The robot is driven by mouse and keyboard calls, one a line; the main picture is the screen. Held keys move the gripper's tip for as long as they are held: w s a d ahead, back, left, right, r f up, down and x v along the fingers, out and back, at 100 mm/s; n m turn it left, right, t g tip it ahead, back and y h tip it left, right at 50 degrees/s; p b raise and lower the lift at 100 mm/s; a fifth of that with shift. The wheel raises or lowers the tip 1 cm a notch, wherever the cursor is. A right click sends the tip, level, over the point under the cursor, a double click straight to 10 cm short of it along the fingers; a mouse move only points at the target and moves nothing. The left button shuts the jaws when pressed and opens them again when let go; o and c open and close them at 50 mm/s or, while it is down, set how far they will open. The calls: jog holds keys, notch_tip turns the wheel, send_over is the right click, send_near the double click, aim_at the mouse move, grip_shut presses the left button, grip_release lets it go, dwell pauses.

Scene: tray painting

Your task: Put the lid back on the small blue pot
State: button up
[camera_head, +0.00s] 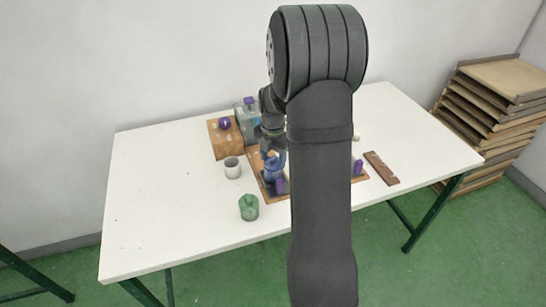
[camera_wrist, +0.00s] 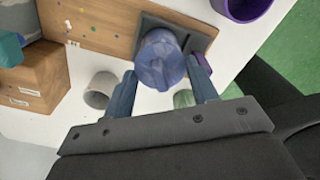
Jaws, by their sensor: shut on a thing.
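My gripper (camera_wrist: 162,68) is shut on a round blue lid (camera_wrist: 157,76) with a raised bar across its top, its fingers on opposite sides. The small blue pot (camera_head: 271,173) stands on the tray in the head view, right under my gripper (camera_head: 272,151). In the wrist view the lid lies in front of the pot and hides most of it. I cannot tell whether the lid touches the pot's rim or is just above it.
A wooden tray (camera_wrist: 105,22) lies under the pot. A grey-white cup (camera_head: 232,168) and a green pot (camera_head: 249,207) stand to its left. The table's left side is clear. My arm hides its middle.

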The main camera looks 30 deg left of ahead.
dwell(0.3)
jog(key=o, duration=1.5)
jog(key=shift+r, duration=3.5)
grip_shut()
jog(key=shift+f, duration=0.15)
